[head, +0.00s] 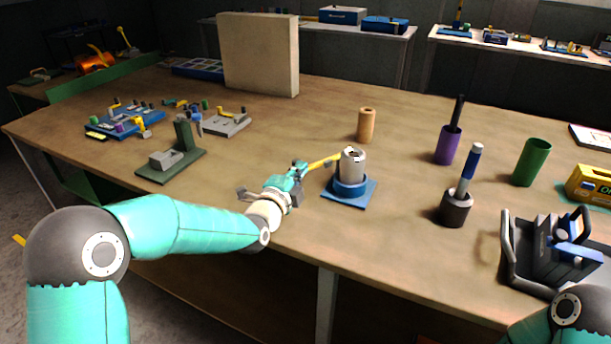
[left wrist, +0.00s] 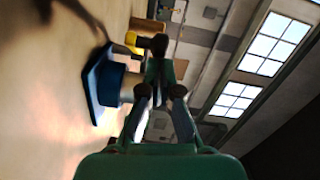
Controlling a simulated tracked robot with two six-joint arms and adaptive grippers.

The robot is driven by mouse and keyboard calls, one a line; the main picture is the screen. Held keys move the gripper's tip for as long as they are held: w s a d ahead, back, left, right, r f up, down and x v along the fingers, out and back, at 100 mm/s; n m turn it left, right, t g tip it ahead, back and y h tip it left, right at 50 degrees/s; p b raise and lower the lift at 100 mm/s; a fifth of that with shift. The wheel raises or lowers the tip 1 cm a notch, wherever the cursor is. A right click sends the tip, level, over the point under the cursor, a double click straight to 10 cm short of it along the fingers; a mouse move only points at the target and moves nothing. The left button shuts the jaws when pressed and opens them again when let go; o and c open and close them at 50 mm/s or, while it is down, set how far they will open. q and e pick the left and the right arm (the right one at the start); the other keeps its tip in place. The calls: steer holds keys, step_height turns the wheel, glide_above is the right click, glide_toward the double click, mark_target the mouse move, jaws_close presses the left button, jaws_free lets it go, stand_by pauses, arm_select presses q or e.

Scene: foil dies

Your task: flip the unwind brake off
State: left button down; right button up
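A blue square base (head: 349,192) with a pale grey cylinder (head: 352,163) standing on it sits near the front edge of the table. A yellow lever (head: 323,162) sticks out to the left from it. My left gripper (head: 297,172) is at the lever's outer end, left of the cylinder. In the left wrist view, the fingertips (left wrist: 160,72) look close together with nothing clear between them. The blue base (left wrist: 102,85) and the yellow part (left wrist: 131,40) with a dark end are just beyond them. Contact with the lever cannot be told. My right gripper is not in view.
A wooden cylinder (head: 366,125) stands behind the base. A dark holder (head: 455,208) with a blue-handled tool, a purple cup (head: 447,146) and a green cup (head: 531,162) stand to the right. A green stand (head: 172,165) is to the left. The table between is clear.

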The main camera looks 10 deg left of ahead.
arm_select(q)
steer(key=shift+w+a+r, duration=0.15)
steer(key=shift+a+r, duration=0.1)
steer(key=shift+a, duration=0.25)
steer(key=d+b+v, duration=0.2)
steer(key=b+v, duration=0.1)
steer(key=v, duration=0.8)
steer(key=shift+s+d, duration=0.3)
steer(key=shift+s, duration=0.25)
